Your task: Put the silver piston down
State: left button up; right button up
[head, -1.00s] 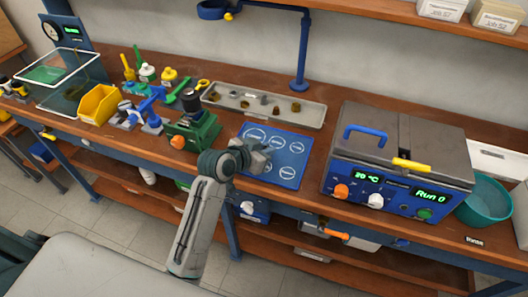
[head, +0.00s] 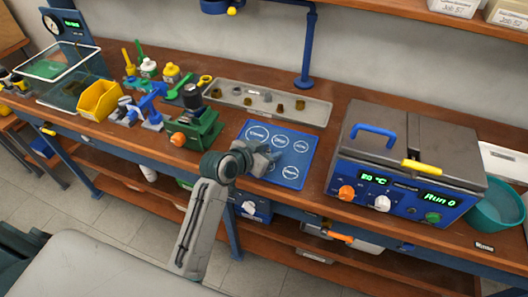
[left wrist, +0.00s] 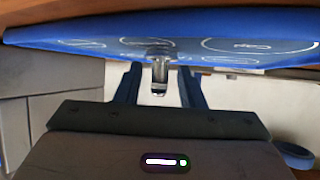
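The silver piston (left wrist: 160,72) is a small shiny cylinder in the left wrist view, at the surface of the blue mat (left wrist: 60,33). It sits between the two fingers of my left gripper (left wrist: 160,85), with a visible gap on each side. The fingers are apart and do not appear to touch it. In the head view my left gripper (head: 268,157) is low over the blue mat (head: 290,172), which has several white labelled circles. The gripper hides the piston there. My right gripper is not in view.
Behind the mat lies a grey tray (head: 310,116) with several small parts. A green fixture (head: 200,132) stands left of the mat, near a yellow bin (head: 99,101). A blue-fronted machine (head: 375,190) stands to the right. The mat's right part is clear.

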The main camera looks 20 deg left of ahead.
pick_arm(q)
jog(key=b+v, duration=0.1)
jog(key=v, duration=0.9)
jog(key=shift+a+r, duration=0.1)
jog(key=shift+r, duration=0.05)
jog(key=shift+b+v, duration=0.3)
jog(key=shift+v, duration=0.55)
jog(key=shift+s+r, duration=0.1)
